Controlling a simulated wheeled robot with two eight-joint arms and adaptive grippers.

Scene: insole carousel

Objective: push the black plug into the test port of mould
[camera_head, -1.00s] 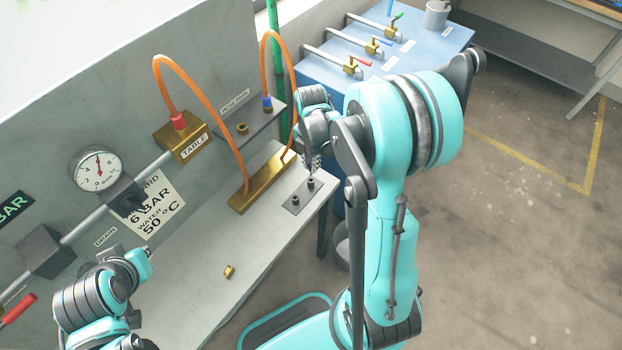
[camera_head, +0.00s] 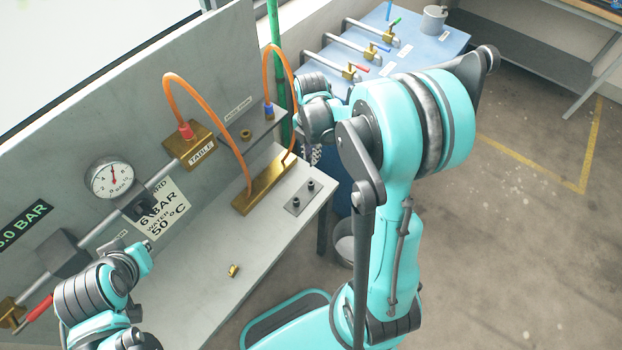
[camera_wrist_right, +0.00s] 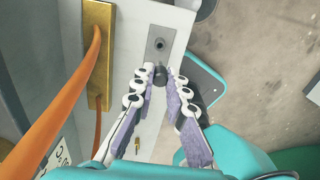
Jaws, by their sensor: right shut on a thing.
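My right gripper (camera_head: 316,156) shows only partly in the head view, beyond the small grey plate. In the right wrist view its fingertips (camera_wrist_right: 160,76) are closed around a dark round piece (camera_wrist_right: 160,75), which looks like the black plug. The grey plate (camera_head: 302,197) has two black round pieces on it; one round feature shows in the wrist view, past the fingertips. The brass mould block (camera_head: 265,190) lies on the bench with orange hoses at it. I cannot make out its test port. Of my left arm, no fingers show.
The back panel carries a brass TABLE block (camera_head: 190,145), a gauge (camera_head: 110,178) and a hose shelf (camera_head: 257,128). A small brass piece (camera_head: 233,270) lies on the bench (camera_head: 200,300). A blue cabinet (camera_head: 385,48) with valves stands behind. Orange hoses (camera_head: 205,100) arch over the bench.

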